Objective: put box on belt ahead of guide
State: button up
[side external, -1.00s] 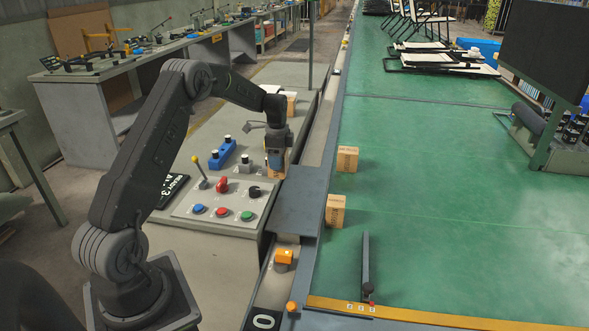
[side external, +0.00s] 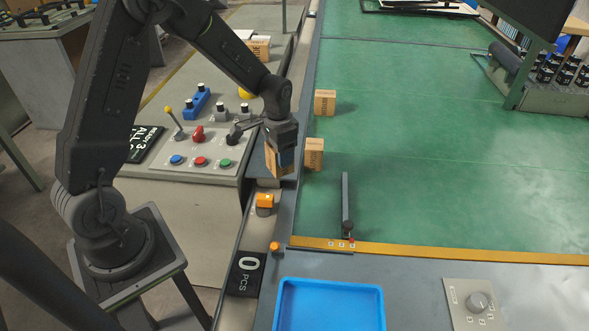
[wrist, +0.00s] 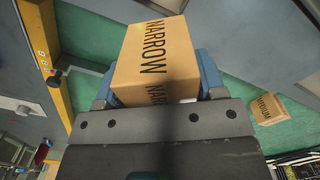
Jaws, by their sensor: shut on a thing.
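My gripper (side external: 279,160) is shut on a tan box (wrist: 157,60) whose face reads NARROW in the wrist view. The held box also shows in the side view (side external: 271,164), partly hidden by the blue fingers. It is over the grey plate along the belt's left edge, left of the green belt (side external: 420,205). The guide (side external: 346,203) is a thin dark bar on the belt, right of and nearer the camera than my gripper. I cannot tell the box's exact height above the plate.
Two tan boxes stand at the belt's left edge, a nearer one (side external: 313,154) and a farther one (side external: 325,102). One box in the wrist view reads MEDIUM (wrist: 266,109). A yellow strip (side external: 450,254) crosses the belt's near end. A blue tray (side external: 330,305) lies nearer.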

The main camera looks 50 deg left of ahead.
jog(key=d+r+m, duration=0.3)
jog(key=d+m, duration=0.1)
jog(key=d, duration=1.3)
jog(key=d+r+m, duration=0.2)
jog(key=d+m, duration=0.1)
jog(key=d, duration=1.3)
send_near(404, 316)
jog(key=shift+f, duration=1.75)
jog(key=shift+f, duration=0.1)
jog(key=o, duration=1)
